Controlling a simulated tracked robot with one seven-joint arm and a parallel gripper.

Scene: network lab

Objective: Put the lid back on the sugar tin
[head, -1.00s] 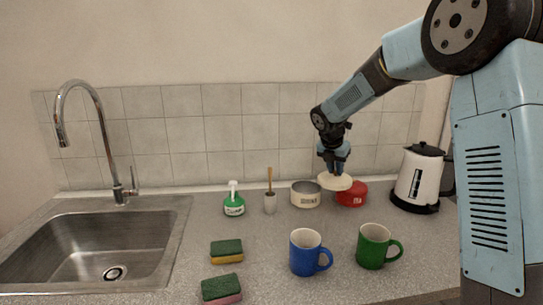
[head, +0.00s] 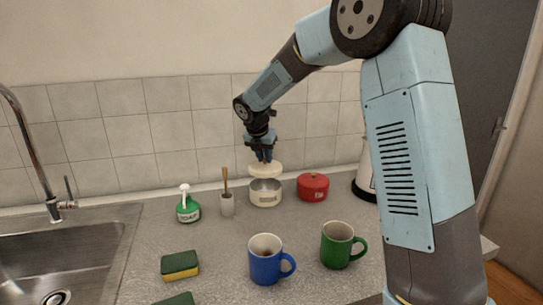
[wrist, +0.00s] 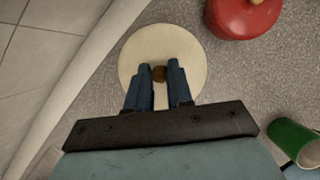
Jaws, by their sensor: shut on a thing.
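My gripper (head: 264,154) is shut on the brown knob (wrist: 159,73) of a round cream lid (head: 266,170). The lid also shows in the wrist view (wrist: 190,50), with a finger on each side of the knob. In the head view the lid is held just above an open cream tin (head: 265,198), with a gap between them at the front. The tin's metal inside shows below the lid. The tin has a label too small to read. In the wrist view the lid hides the tin.
A red lidded tin (head: 313,190) stands just right of the cream tin. A brush in a holder (head: 227,206) and a green soap bottle (head: 188,208) stand to the left. Blue (head: 265,265) and green (head: 337,247) mugs stand in front. A kettle (head: 364,182) is partly hidden by my arm.

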